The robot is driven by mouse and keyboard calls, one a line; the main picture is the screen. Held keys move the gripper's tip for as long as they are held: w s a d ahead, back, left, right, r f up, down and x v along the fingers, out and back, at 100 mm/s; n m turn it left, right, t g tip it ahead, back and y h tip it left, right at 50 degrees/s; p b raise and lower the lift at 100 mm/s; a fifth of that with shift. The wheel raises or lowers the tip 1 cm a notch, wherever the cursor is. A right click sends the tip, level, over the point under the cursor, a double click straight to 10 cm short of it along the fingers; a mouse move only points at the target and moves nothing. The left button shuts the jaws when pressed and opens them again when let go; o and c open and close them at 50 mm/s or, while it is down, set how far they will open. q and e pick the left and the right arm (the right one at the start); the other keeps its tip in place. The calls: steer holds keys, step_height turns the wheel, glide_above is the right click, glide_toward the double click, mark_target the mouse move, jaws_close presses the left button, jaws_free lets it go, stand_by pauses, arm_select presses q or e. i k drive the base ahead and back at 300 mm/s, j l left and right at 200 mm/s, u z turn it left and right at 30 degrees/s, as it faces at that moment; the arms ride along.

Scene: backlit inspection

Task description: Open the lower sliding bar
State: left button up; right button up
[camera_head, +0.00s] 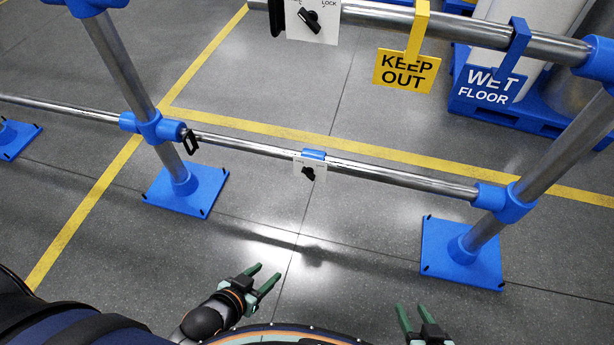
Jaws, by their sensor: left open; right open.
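The lower sliding bar (385,173) is a grey metal tube running between two upright posts with blue fittings. A small white plate with a black knob (308,172) hangs near its middle, below a blue clip (314,154). A black handle (190,142) sticks out near its left end. My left gripper (266,274) is open and empty, below and in front of the bar, apart from it. My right gripper (416,312) is open and empty at the bottom edge, partly cut off, also apart from the bar.
An upper bar (460,31) crosses above with a white lock plate (313,20), a yellow KEEP OUT sign (406,70) and a blue WET FLOOR sign (487,84). Blue post bases (186,190) and (462,253) stand on the grey floor. Floor between them is clear.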

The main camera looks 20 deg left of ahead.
mark_target(194, 136)
steer(key=i+j, duration=0.15)
steer(key=j, duration=0.25)
steer(key=i+j+u, duration=0.1)
steer(key=j, duration=0.3)
steer(key=i+j+u, duration=0.1)
steer(key=j, duration=0.3)
steer(key=i+j, duration=0.2)
steer(key=j, duration=0.15)
steer(key=i+j+u, duration=0.1)
steer(key=j, duration=0.3)
steer(key=i, duration=0.05)
